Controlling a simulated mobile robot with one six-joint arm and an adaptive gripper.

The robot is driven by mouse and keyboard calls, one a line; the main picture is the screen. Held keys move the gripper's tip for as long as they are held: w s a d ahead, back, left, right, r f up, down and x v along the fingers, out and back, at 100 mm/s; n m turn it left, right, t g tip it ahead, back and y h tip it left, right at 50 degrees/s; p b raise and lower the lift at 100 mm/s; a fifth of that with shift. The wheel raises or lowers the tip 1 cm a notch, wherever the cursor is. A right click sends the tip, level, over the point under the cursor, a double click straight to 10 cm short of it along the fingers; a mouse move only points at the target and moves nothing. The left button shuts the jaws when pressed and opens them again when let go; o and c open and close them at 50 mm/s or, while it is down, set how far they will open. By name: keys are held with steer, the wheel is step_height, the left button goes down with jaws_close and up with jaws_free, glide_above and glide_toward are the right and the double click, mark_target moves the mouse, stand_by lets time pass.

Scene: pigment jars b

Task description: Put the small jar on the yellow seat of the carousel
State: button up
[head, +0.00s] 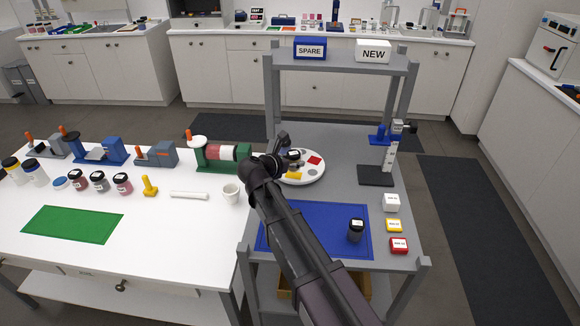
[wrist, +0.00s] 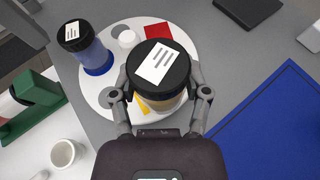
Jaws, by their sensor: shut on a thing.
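My gripper (wrist: 157,88) is shut on a jar (wrist: 160,65) with a black lid, a white label and a tan body, held upright. The carousel (head: 312,176) is a white disc on the grey cart, and it also shows in the wrist view (wrist: 92,90). The yellow seat (head: 293,176) shows partly beneath the held jar in the wrist view (wrist: 144,106). I cannot tell whether the jar touches it. Another black-lidded jar (wrist: 73,36) stands on the blue seat (wrist: 98,66). The red seat (head: 315,160) is bare. In the head view my arm partly hides the carousel.
A dark jar (head: 356,230) stands on the blue mat (head: 330,215). A stand (head: 380,175) is right of the carousel. A white cup (head: 231,193) and a green-ended roller device (head: 220,154) stand on the left table.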

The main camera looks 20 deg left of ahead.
steer(key=shift+w+a, duration=0.2)
steer(key=shift+w, duration=0.35)
step_height(320, 180, down, 4)
steer(key=b, duration=0.3)
steer(key=shift+w+r+b, duration=0.1)
steer(key=shift+r+b, duration=0.05)
steer(key=shift+b, duration=0.2)
steer(key=o, duration=1.1)
steer(key=shift+o, duration=0.2)
steer(key=shift+r, duration=0.15)
steer(key=shift+s+a+r+p, duration=0.15)
steer(key=shift+s+p, duration=0.15)
steer(key=shift+s, duration=0.15)
steer(key=p+v, duration=0.4)
steer(key=v, duration=0.7)
